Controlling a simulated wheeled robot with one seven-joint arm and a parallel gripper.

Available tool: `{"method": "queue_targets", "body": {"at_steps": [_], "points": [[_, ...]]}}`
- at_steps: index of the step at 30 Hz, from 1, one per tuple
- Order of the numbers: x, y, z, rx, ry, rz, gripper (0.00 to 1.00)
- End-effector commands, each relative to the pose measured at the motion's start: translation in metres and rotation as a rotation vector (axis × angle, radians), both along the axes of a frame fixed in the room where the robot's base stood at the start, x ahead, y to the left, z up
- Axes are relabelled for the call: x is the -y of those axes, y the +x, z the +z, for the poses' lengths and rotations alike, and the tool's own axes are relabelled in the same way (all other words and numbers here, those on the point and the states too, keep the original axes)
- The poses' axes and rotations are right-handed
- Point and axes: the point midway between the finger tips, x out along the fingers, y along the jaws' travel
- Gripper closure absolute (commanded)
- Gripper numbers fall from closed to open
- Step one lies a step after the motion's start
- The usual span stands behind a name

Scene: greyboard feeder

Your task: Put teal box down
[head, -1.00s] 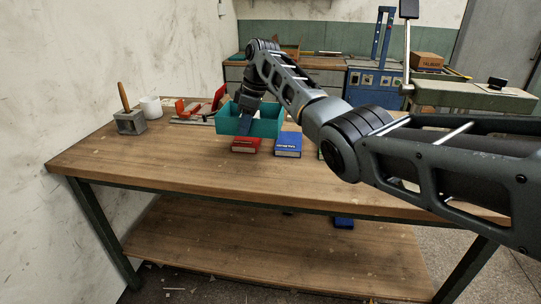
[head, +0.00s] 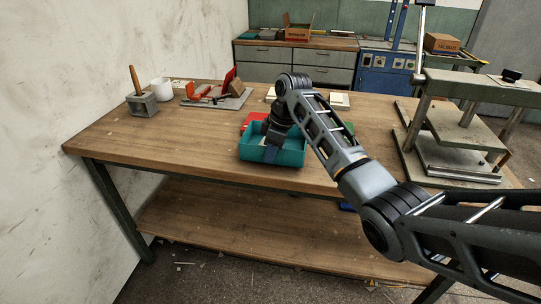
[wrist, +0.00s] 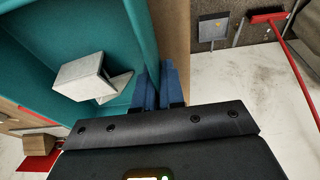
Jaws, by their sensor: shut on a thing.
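The teal box (head: 290,156) is an open tray near the front edge of the workbench. In the head view it looks upright and roughly level; I cannot tell whether its base touches the bench top. My gripper (head: 269,154) is shut on the box's front wall. In the wrist view the blue fingers (wrist: 158,86) pinch the teal wall (wrist: 141,32). Pale grey blocks (wrist: 84,74) lie inside the teal box. The far part of the box is cut off in the wrist view.
The workbench (head: 180,140) has bare wood left of the box. A red box (head: 252,120) is just behind it. A brush holder (head: 142,104), white cup (head: 162,90) and grey tool board (head: 222,100) stand at back left. A press (head: 455,160) stands at right.

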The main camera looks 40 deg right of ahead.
Motion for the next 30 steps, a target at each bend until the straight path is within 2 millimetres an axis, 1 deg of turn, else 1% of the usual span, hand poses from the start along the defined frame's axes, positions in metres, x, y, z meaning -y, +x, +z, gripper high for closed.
{"method": "queue_targets", "body": {"at_steps": [3, 5, 15, 16, 24, 30], "points": [[0.000, 0.000, -0.012, 0.001, -0.001, 0.000, 1.00], [0.000, 0.000, -0.015, 0.001, -0.001, 0.000, 1.00], [0.000, 0.001, -0.018, 0.001, -0.002, 0.000, 1.00], [0.000, 0.000, -0.019, 0.001, -0.001, 0.000, 0.90], [0.000, 0.000, -0.019, 0.000, -0.001, 0.000, 0.66], [0.000, 0.000, -0.018, 0.001, -0.001, 0.000, 0.66]]}}
